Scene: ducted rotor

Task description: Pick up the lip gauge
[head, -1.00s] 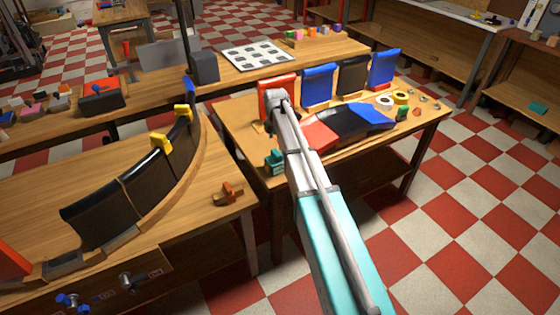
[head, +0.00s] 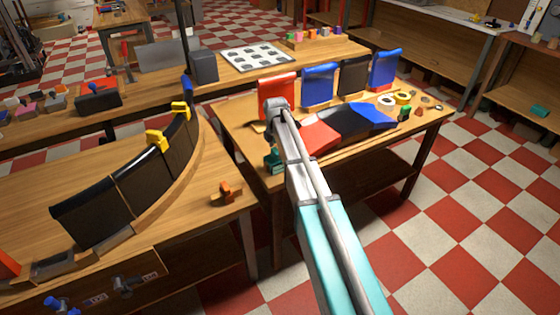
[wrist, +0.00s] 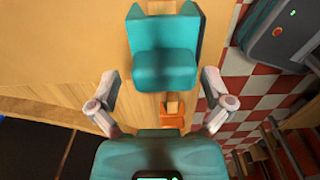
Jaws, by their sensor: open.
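A teal notched block, which I take to be the lip gauge (head: 272,160), stands at the near left corner of the right-hand table. In the wrist view the lip gauge (wrist: 165,55) is at top centre, with two raised ends and a notch between them. My gripper (wrist: 159,78) is open, with one pale finger on the left and one on the right of the gauge's lower part. Clear gaps show between the fingers and the gauge, and I see no contact. In the head view my arm hides most of the gripper.
The right-hand table (head: 235,115) also holds a red panel (head: 318,136), a black and blue curved piece and upright panels behind. A small orange piece (wrist: 172,115) shows below the gauge in the wrist view. Left of the gauge is a floor gap, then another table with curved black panels.

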